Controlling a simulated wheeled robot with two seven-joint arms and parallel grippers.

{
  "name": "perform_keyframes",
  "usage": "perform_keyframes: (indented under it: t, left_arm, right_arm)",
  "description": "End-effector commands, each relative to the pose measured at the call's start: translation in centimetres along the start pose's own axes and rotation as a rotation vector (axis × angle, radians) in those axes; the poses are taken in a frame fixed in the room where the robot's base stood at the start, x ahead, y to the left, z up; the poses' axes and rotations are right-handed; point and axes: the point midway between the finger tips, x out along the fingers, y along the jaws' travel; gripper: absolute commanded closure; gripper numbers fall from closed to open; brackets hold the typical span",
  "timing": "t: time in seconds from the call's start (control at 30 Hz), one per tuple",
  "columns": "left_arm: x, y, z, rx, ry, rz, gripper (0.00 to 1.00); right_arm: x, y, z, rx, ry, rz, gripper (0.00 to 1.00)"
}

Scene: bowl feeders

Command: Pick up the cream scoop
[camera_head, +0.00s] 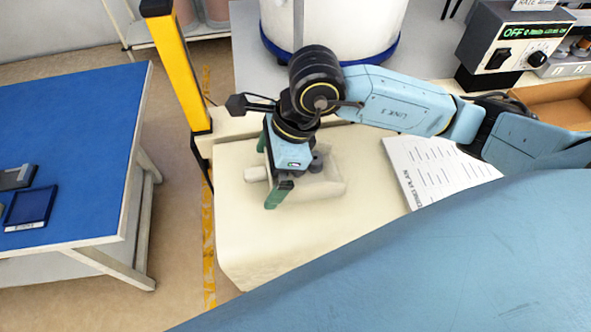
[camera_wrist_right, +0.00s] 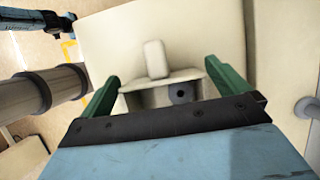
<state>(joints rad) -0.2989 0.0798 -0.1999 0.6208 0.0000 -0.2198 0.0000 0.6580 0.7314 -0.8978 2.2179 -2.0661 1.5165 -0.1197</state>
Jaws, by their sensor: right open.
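The cream scoop is a boxy, open-topped pan with a short, thick handle, on the cream bench top. In the head view the scoop's handle (camera_head: 257,174) points left, and its pan lies partly behind my gripper. In the right wrist view the handle (camera_wrist_right: 155,58) points away, with the pan nearer me and a dark grey part (camera_wrist_right: 181,92) in it. My right gripper (camera_head: 267,176) is open over the scoop. In the wrist view its green fingers (camera_wrist_right: 162,72) stand on either side of the scoop, with no clear contact.
A printed sheet (camera_head: 440,168) lies right of the scoop. A white bowl feeder (camera_head: 345,25) with a blue base ring stands behind, and a control box (camera_head: 510,45) stands at the back right. A yellow post (camera_head: 178,75) rises at the left. The front bench top is clear.

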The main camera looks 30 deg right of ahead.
Motion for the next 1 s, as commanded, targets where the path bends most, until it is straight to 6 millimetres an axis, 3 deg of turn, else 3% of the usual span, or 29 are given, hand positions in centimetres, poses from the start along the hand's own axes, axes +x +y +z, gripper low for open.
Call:
perform_keyframes:
  t: [0.1, 0.33, 0.6, 0.87, 1.0]
  left_arm:
    - [0.0, 0.0, 0.1, 0.000, -0.002, 0.000, 0.64]
    - [0.0, 0.1, 0.2, 0.000, -0.003, 0.001, 0.64]
    - [0.0, 0.1, 0.2, 0.000, -0.003, 0.001, 0.64]
    - [0.0, 0.1, 0.2, 0.000, -0.003, 0.001, 0.64]
    - [0.0, 0.1, 0.2, 0.000, -0.003, 0.001, 0.64]
  right_arm:
    - [0.9, 0.0, 0.0, 0.000, 0.000, 0.001, 0.00]
    - [1.0, 0.0, 0.0, -0.001, 0.000, -0.001, 0.00]
    - [0.9, 0.0, 0.0, -0.001, 0.000, -0.001, 0.33]
    - [0.6, -0.1, 0.1, -0.001, -0.001, -0.002, 0.33]
    - [-1.2, -0.1, 0.9, -0.005, -0.003, -0.005, 0.33]
